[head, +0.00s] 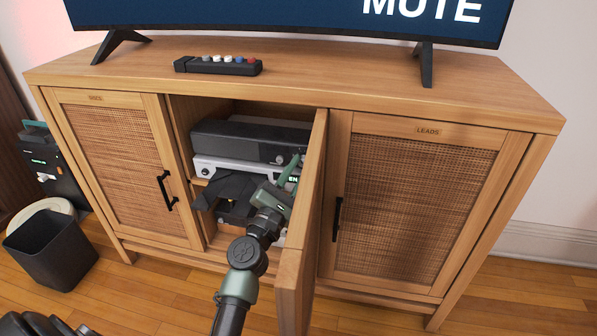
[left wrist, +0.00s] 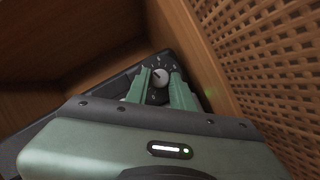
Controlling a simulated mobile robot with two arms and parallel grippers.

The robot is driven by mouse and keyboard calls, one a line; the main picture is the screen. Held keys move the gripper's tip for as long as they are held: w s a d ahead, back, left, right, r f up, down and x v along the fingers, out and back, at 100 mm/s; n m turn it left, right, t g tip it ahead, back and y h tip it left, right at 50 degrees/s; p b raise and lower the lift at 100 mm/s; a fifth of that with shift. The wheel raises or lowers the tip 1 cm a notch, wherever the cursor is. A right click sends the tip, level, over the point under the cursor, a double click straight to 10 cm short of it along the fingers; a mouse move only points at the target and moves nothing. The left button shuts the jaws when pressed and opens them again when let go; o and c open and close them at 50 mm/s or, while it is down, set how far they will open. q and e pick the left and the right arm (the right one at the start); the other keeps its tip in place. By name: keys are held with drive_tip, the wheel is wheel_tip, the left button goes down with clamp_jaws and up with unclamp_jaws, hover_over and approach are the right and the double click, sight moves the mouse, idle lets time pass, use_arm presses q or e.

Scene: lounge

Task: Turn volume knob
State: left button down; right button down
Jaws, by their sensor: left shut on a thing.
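The volume knob (left wrist: 160,76) is a small light-grey dial with white marks around it on a black panel, seen in the left wrist view. My left gripper (left wrist: 162,84) has its green fingers on both sides of it and is shut on it. In the head view the left gripper (head: 291,168) reaches into the open middle bay of the cabinet, at the right end of a black audio unit (head: 240,141). The knob is hidden there behind the gripper and the open door.
The open middle door (head: 303,225) stands close along the right side of my left arm. Closed woven doors flank the bay, the right one (head: 415,200) marked LEADS. The TV (head: 300,15) above reads MUTE. A black bin (head: 50,248) stands at left.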

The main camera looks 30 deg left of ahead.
use_arm(q)
drive_tip(key=c, duration=1.2)
unclamp_jaws()
drive_tip(key=b+v, duration=0.1)
drive_tip(key=v, duration=0.7)
drive_tip(key=shift+b, duration=0.35)
drive_tip(key=shift+w, duration=0.1)
